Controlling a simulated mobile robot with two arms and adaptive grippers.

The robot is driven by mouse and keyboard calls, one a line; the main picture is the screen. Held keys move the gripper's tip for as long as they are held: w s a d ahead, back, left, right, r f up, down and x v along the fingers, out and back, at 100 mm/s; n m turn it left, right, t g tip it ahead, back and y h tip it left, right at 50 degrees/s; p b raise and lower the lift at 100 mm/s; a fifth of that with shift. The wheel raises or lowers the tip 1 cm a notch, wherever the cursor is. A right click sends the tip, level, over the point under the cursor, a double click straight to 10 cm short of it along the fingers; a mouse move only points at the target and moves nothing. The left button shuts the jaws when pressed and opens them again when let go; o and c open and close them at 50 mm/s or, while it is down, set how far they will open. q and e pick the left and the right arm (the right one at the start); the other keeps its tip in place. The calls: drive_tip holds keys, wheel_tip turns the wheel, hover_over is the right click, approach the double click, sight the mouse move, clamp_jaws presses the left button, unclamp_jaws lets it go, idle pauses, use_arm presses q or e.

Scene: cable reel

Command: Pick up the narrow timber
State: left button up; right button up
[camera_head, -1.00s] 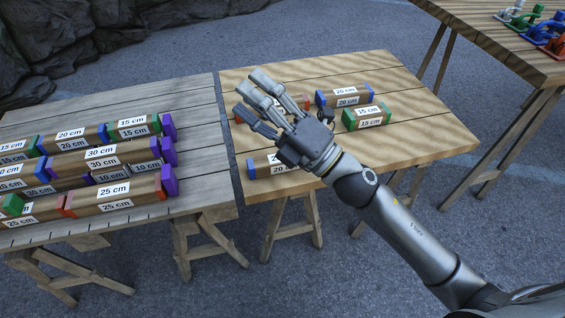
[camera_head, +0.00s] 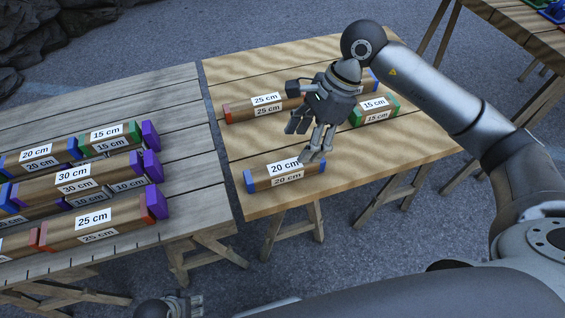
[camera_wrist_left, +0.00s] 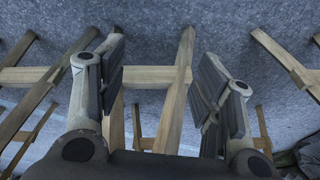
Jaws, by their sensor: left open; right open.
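Several labelled timbers lie on the right table; which one is called narrow I cannot tell. The 20 cm timber with blue ends (camera_head: 270,177) lies near the front edge. Behind it are the 25 cm timber with red ends (camera_head: 242,109) and the 15 cm timber with green ends (camera_head: 372,118). A blue-ended timber at the back is mostly hidden by my right gripper. My right gripper (camera_head: 306,147) is open, fingers pointing down, just above and behind the front 20 cm timber's right part. My left gripper (camera_head: 182,306) is low at the bottom edge; its wrist view (camera_wrist_left: 160,75) shows open, empty fingers.
The left table (camera_head: 185,88) holds rows of joined timbers with purple end blocks (camera_head: 156,202). A narrow gap separates the two tables. The right table (camera_head: 420,143) is bare at its right. Trestle legs (camera_wrist_left: 177,90) stand before my left gripper. Another table is at top right.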

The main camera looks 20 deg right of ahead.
sight(286, 166)
drive_tip(key=x, duration=0.8)
drive_tip(key=b+x, duration=0.1)
drive_tip(key=shift+w+a+f, duration=0.25)
drive_tip(key=shift+a+f, duration=0.05)
drive_tip(key=shift+a, duration=0.1)
drive_tip(key=shift+f, duration=0.2)
use_arm(q)
drive_tip(key=r, duration=0.3)
drive_tip(key=shift+w+r, duration=0.2)
use_arm(e)
drive_tip(key=shift+c, duration=0.4)
drive_tip(key=c, duration=1.1)
drive_tip(key=shift+r, duration=0.15)
